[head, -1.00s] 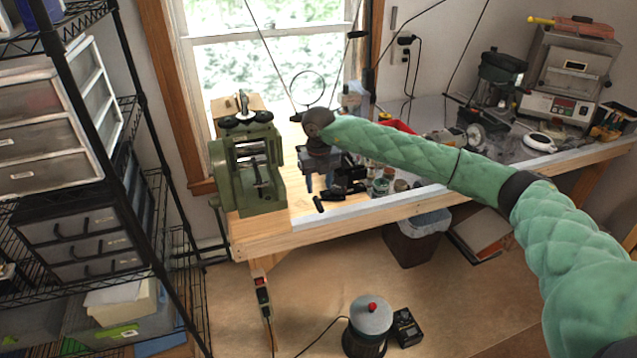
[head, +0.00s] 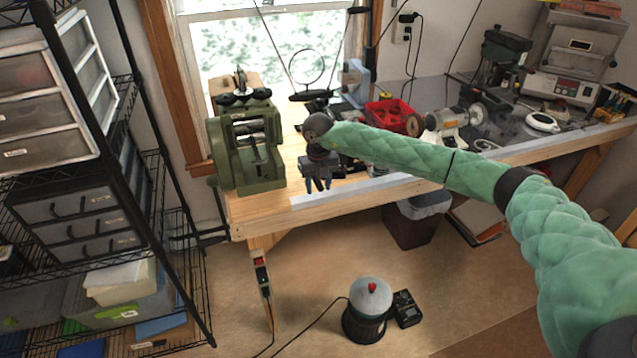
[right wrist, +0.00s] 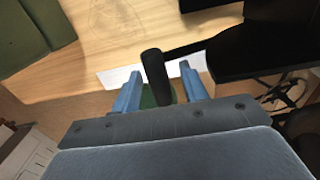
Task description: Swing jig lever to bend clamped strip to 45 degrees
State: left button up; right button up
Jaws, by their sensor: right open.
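My right gripper (head: 318,186) hangs at the bench's front edge, fingers pointing down, and hides most of the jig in the head view. In the right wrist view its two blue fingers (right wrist: 157,88) are open, one on each side of a black lever handle (right wrist: 154,72). I cannot tell whether either finger touches the handle. A thin black bar (right wrist: 200,45) runs from the handle to the dark jig body (right wrist: 268,35) on the right. I cannot make out the clamped strip or its angle. My left gripper is not in view.
A green rolling mill (head: 240,165) stands on the bench left of the gripper. A red bin (head: 390,113) and a bench grinder (head: 447,122) sit behind my arm. A wire shelf rack (head: 150,185) fills the left. The floor holds a grey-topped canister (head: 370,298).

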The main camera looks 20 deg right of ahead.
grip_shut()
jog(key=shift+a+r, duration=0.25)
jog(key=shift+r, duration=0.35)
jog(key=shift+a+r, duration=0.2)
jog(key=shift+r, duration=0.35)
jog(key=shift+a+r+p, duration=0.25)
jog(key=shift+r+p, duration=0.1)
jog(key=shift+r, duration=0.7)
